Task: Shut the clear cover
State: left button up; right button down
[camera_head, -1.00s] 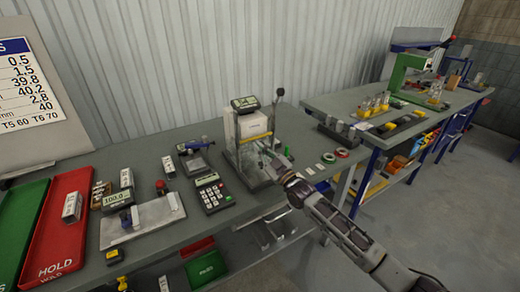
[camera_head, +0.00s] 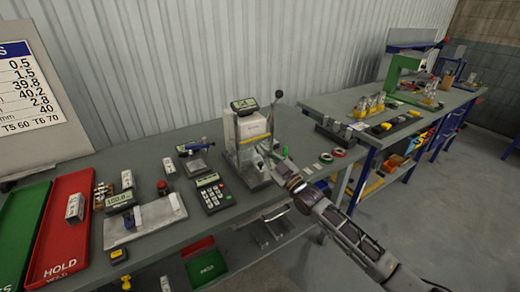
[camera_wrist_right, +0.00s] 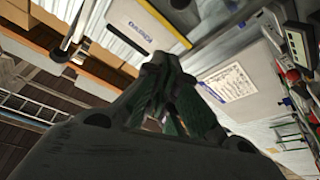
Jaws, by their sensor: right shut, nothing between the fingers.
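A grey-white test machine (camera_head: 252,128) with a small display on top and a black-knobbed lever at its right stands on the near bench. The clear cover (camera_head: 246,158) shows faintly at the machine's lower front; how far it stands open I cannot tell. My right gripper (camera_head: 272,160) is at the machine's front right, beside the cover; whether it touches I cannot tell. In the right wrist view its fingers (camera_wrist_right: 162,68) are together with nothing between them. A pale labelled panel (camera_wrist_right: 240,82) lies beyond them. My left gripper is out of view.
A calculator-like keypad (camera_head: 213,192) and a small blue-handled device (camera_head: 196,158) stand left of the machine.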

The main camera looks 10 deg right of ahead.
jog(key=shift+b+v, duration=0.3)
jog(key=shift+v, duration=2.15)
